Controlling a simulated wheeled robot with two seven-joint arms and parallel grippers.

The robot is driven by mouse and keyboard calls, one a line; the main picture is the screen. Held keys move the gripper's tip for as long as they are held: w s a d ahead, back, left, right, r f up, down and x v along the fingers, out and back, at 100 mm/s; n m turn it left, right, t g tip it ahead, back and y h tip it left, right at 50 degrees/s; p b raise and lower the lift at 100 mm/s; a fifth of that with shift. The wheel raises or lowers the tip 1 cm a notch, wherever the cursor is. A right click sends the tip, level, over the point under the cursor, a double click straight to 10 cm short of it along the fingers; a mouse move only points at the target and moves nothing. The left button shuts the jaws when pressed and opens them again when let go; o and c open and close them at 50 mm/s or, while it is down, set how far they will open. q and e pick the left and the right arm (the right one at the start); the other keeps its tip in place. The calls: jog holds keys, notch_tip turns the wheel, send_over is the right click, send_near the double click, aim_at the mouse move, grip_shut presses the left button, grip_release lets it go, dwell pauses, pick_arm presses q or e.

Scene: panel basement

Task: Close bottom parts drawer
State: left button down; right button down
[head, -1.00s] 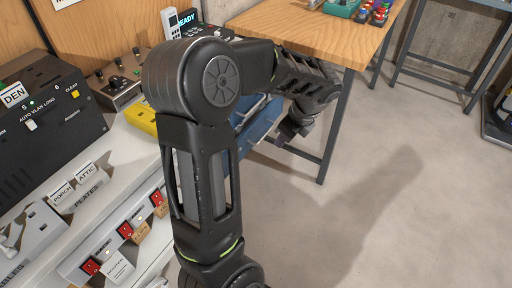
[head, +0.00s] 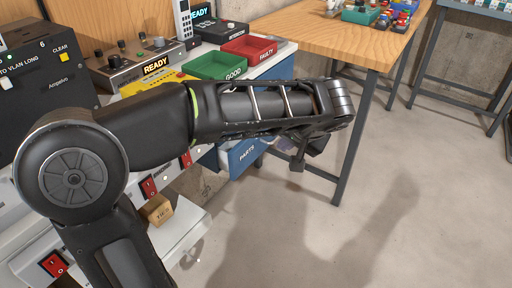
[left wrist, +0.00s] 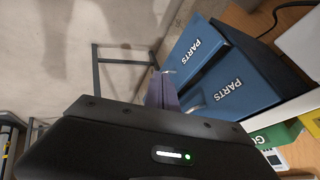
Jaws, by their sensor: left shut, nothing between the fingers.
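Two blue drawer fronts marked PARTS show in the left wrist view. The one farther from the green tray, the bottom parts drawer (left wrist: 193,52), lies beyond my fingertips; the upper parts drawer (left wrist: 232,88) is nearer the tray. How far the bottom one stands out, I cannot tell. One blue PARTS front (head: 243,156) shows in the head view under the bench, partly hidden by my left arm. My left gripper (head: 300,160) is shut and empty, just right of that front. Its fingers (left wrist: 160,88) appear close to the drawer fronts; contact is unclear. My right gripper is not in view.
A green GOOD tray (head: 216,66) and a red FAULTY tray (head: 252,49) stand on the bench above the drawers. A wooden table (head: 335,35) with a dark metal leg (head: 356,135) stands just right of my gripper. The floor (head: 430,190) in front is clear.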

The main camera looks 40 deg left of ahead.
aim_at(249, 141)
pick_arm(q)
jog(key=shift+f, duration=0.15)
jog(key=shift+w+a+f+b, duration=0.25)
jog(key=shift+w+a+f, duration=0.35)
jog(key=shift+a+f, duration=0.8)
jog(key=shift+w+a+f+b, duration=0.3)
jog(key=shift+w+a+f, duration=0.3)
jog(key=shift+a+f, duration=0.8)
jog(key=shift+w+a+f+b, duration=0.25)
jog(key=shift+w+a+f, duration=0.35)
jog(key=shift+a+f, duration=0.75)
jog(key=shift+a+r, duration=0.25)
jog(key=a, duration=0.4)
jog(key=shift+a, duration=0.2)
jog(key=shift+s+a+r, duration=0.1)
jog(key=shift+a, duration=0.05)
